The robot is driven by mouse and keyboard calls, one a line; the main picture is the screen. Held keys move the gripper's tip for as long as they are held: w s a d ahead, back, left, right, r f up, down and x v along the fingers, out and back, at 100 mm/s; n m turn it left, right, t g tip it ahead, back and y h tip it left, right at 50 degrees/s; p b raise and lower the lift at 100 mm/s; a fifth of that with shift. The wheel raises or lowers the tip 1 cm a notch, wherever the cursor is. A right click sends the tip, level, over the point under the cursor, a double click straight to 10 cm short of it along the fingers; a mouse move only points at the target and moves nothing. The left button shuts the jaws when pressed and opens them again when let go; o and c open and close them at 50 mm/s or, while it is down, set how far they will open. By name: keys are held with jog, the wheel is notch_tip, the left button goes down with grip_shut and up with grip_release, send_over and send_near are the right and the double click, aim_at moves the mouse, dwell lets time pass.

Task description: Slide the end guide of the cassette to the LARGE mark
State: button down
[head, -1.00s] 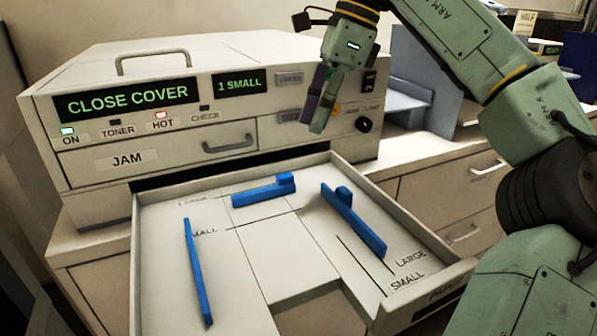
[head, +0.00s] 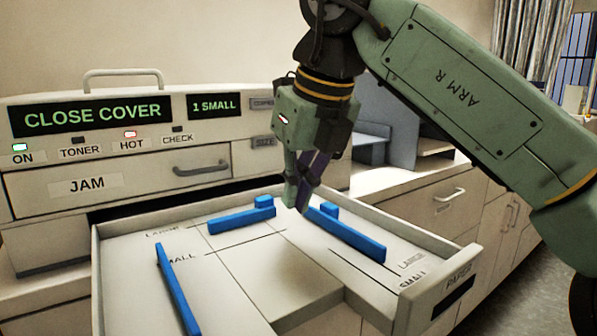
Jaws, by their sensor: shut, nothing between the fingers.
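The cassette (head: 442,258) is an open pale drawer pulled out of the machine. The end guide (head: 240,221) is the short blue bar lying across its back part, with a raised tab (head: 265,202) near its right end. Its left end meets the line by the LARGE mark (head: 166,234), behind the line of the SMALL mark (head: 180,258). My gripper (head: 296,208) is shut and empty, pointing down over the back of the cassette, between the end guide's tab and the right blue guide. Its fingers overlap the right guide's back end in the picture; contact cannot be told.
A long blue guide (head: 352,236) with a tab lies on the right, by another LARGE mark (head: 411,262). A blue bar (head: 178,290) lies on the left. The machine (head: 110,150) stands behind, showing "CLOSE COVER" and "1 SMALL". The cassette's front middle is clear.

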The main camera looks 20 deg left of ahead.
aim_at(242, 213)
jog(key=x, duration=0.4)
jog(key=w+a, duration=0.1)
jog(key=w+a+p, duration=0.1)
jog(key=shift+a, duration=0.35)
jog(key=shift+w+a, duration=0.2)
jog(key=shift+a, duration=0.05)
